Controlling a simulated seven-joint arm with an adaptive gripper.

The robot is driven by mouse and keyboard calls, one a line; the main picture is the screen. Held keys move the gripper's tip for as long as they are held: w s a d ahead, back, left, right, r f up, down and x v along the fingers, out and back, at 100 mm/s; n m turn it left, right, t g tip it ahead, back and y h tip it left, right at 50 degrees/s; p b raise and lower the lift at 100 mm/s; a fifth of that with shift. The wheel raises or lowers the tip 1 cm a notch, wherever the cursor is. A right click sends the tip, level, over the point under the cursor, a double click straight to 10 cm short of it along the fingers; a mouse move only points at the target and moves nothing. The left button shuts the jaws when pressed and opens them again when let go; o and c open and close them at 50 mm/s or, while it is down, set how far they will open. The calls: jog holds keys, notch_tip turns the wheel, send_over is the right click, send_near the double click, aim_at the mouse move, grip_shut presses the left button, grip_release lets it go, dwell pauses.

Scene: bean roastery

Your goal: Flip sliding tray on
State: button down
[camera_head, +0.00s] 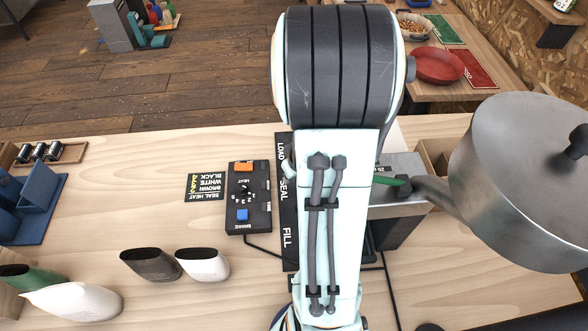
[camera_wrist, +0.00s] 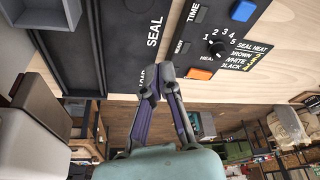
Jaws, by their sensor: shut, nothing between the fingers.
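A black control box (camera_head: 236,200) stands on the wooden table, with an orange switch (camera_head: 243,167), a blue switch (camera_head: 242,214) and a heat knob between them. The wrist view shows its orange switch (camera_wrist: 199,73), blue switch (camera_wrist: 243,10) and knob (camera_wrist: 217,48). Left of it there is a black strip (camera_wrist: 148,45) marked SEAL and LOAD, also in the head view (camera_head: 287,215). A dark flat panel beside the strip (camera_wrist: 70,60) may be the sliding tray; I cannot tell. My gripper (camera_wrist: 153,80) is shut and empty, by the LOAD label. My arm hides it in the head view.
A grey metal machine (camera_head: 400,225) stands right of my arm, and a large grey pot (camera_head: 515,190) beyond it. A label card (camera_head: 205,187) lies beside the control box.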

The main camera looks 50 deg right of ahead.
jog(key=v, duration=0.4)
dwell(0.5)
